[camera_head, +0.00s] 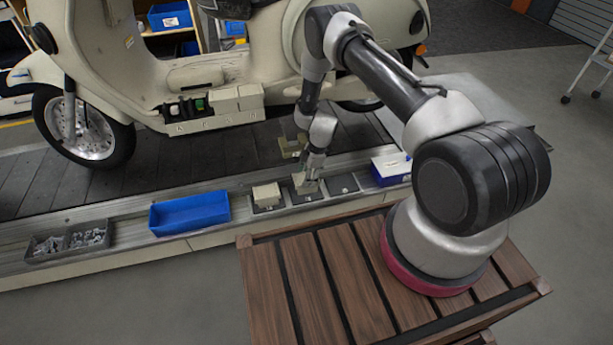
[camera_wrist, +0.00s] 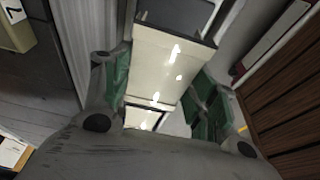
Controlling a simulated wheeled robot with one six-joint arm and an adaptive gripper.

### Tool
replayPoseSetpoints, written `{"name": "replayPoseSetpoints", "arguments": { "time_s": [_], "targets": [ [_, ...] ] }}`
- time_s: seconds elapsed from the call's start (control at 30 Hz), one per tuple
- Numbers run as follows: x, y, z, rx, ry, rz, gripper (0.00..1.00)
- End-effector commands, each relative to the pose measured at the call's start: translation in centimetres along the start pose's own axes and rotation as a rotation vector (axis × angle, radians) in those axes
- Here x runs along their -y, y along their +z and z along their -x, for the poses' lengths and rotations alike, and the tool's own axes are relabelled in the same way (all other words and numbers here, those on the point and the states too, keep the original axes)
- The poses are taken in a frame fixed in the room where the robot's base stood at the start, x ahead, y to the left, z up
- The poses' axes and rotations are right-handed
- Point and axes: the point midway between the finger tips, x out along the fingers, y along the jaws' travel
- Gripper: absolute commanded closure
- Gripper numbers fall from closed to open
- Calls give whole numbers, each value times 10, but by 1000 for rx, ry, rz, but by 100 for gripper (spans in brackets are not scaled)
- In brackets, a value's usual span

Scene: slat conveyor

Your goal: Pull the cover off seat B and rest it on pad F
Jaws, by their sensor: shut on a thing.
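My gripper (camera_head: 309,172) is shut on a cream cover (camera_head: 305,186) at the middle one of three dark pads on the ledge. In the wrist view the cover (camera_wrist: 165,62) lies between the green finger pads, and a dark pad (camera_wrist: 178,14) shows at its far end. I cannot tell whether the cover bears on the pad. Another cream cover (camera_head: 266,194) sits on the left pad; the right pad (camera_head: 342,184) is bare. Seat and pad letters are unreadable.
A blue tray (camera_head: 190,213) and a grey bin of small parts (camera_head: 69,243) stand left on the ledge. A blue-and-white box (camera_head: 391,168) stands right of the pads. A cream block (camera_head: 291,147) is behind my gripper, near the scooter (camera_head: 170,70).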

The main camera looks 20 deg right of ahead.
Motion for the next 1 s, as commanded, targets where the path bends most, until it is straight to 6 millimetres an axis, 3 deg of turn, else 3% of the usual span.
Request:
{"name": "replayPoseSetpoints", "arguments": {
  "time_s": [0.47, 1.0],
  "targets": [
    [0, 1, -1, 0, 0, 0, 70],
    [0, 5, -18, 0, -1, 0, 70]
  ]
}}
